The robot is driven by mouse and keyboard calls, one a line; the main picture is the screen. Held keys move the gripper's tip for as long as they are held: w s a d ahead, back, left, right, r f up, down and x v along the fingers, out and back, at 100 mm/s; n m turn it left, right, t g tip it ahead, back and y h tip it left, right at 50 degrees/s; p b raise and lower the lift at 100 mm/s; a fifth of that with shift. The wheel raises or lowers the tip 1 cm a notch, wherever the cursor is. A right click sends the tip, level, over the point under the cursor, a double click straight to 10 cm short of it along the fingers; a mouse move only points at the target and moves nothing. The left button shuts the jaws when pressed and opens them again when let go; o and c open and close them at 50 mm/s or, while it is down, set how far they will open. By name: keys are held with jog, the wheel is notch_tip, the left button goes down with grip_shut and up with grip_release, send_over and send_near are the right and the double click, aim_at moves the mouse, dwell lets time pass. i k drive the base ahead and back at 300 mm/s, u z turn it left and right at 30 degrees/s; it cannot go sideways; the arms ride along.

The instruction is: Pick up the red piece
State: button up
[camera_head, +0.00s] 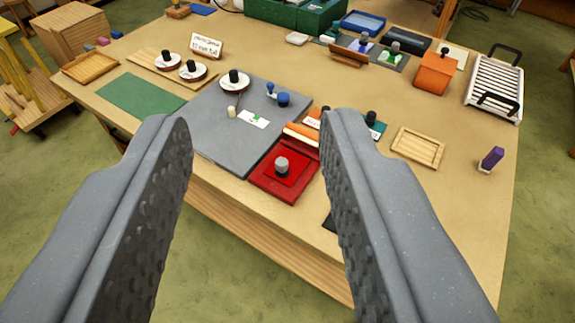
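A red square piece (296,181) with a grey knob (282,164) on top lies on a larger, darker red square (264,187) at the front edge of the wooden table. My gripper (257,122) is open, one finger at the left and one at the right of the picture. In the picture the red piece shows between the two fingers, nearer the right one. The fingers look empty and apart from it. The right finger hides part of the table just right of the red squares.
A grey mat (215,135) lies left of the red piece, with small blue and white items on it. An orange-topped block (303,134) stands right behind it. A wooden tray (418,148) and a purple piece (491,158) are to the right. Bare tabletop surrounds the tray.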

aim_at(286, 167)
jog(key=z, duration=0.1)
jog(key=i, duration=1)
jog(key=u, duration=0.1)
